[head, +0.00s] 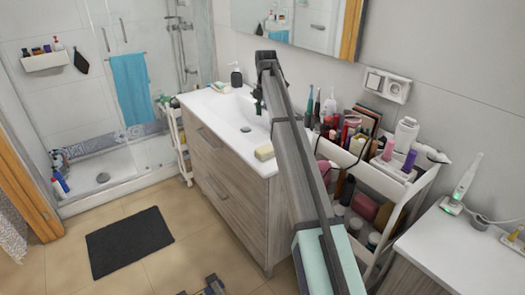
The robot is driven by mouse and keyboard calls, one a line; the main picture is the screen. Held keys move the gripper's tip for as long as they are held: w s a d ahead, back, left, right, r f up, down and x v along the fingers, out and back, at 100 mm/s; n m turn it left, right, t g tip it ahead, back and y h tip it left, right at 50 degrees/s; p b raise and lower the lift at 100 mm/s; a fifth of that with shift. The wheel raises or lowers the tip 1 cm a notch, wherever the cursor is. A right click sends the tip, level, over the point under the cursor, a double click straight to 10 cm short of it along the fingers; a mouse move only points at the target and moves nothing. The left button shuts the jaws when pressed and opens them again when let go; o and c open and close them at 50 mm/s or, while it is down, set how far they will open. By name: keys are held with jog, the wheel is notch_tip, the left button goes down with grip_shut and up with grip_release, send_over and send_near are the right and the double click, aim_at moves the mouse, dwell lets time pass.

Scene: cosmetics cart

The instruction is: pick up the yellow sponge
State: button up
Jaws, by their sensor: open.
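The yellow sponge (264,153) is a small pale yellow block. It lies on the front edge of the white washbasin top (222,111), just left of my grey arm. My gripper (203,288) shows only in part at the bottom edge of the head view, over the tiled floor. Its dark fingers are apart, with nothing seen between them. It is well below the sponge in the picture and apart from it. The rest of the gripper is cut off by the frame.
My arm rises across the middle and hides part of the basin. A white cart (385,183) full of cosmetics stands right of the basin. A soap dispenser (236,75) stands at the back. A dark mat (129,241) lies on otherwise clear floor.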

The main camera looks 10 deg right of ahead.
jog(key=p, duration=0.3)
send_over(265, 149)
notch_tip(265, 149, down, 10)
jog(key=shift+d+f, duration=0.1)
jog(key=shift+d, duration=0.05)
jog(key=shift+w+f+p, duration=0.1)
jog(key=shift+f+p, duration=0.8)
jog(key=shift+f, duration=2.05)
jog(key=shift+c, duration=0.3)
jog(key=c, duration=1.3)
jog(key=shift+r, duration=0.15)
notch_tip(265, 149, up, 20)
jog(key=b, duration=0.4)
jog(key=shift+b, duration=0.35)
